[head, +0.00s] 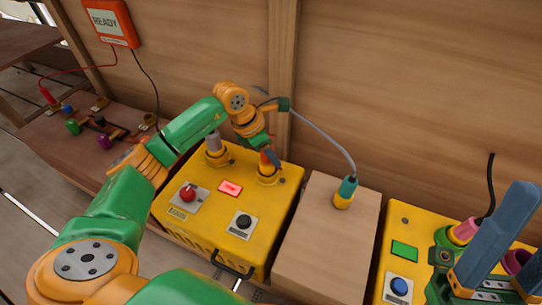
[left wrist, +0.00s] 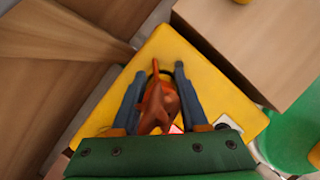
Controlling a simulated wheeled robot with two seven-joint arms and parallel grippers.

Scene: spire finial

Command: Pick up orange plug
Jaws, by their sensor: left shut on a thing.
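The orange plug (left wrist: 159,100) is between the two blue-grey fingers of my left gripper (left wrist: 158,80), which is shut on it. In the head view my left gripper (head: 268,157) points down over the rear right of a yellow box (head: 265,225). The plug's lower end is at or in an orange ring socket (head: 267,177) on the box; I cannot tell how deep it sits. My right gripper (head: 500,245) shows at the lower right beside a pink part (head: 464,231); its opening is unclear.
The box carries a red button (head: 188,194), a black button (head: 244,221) and a grey post (head: 213,143). A wooden block (head: 325,240) bears a teal-and-yellow connector (head: 345,193). Another yellow box (head: 400,220) is at the right. Wood walls stand close behind.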

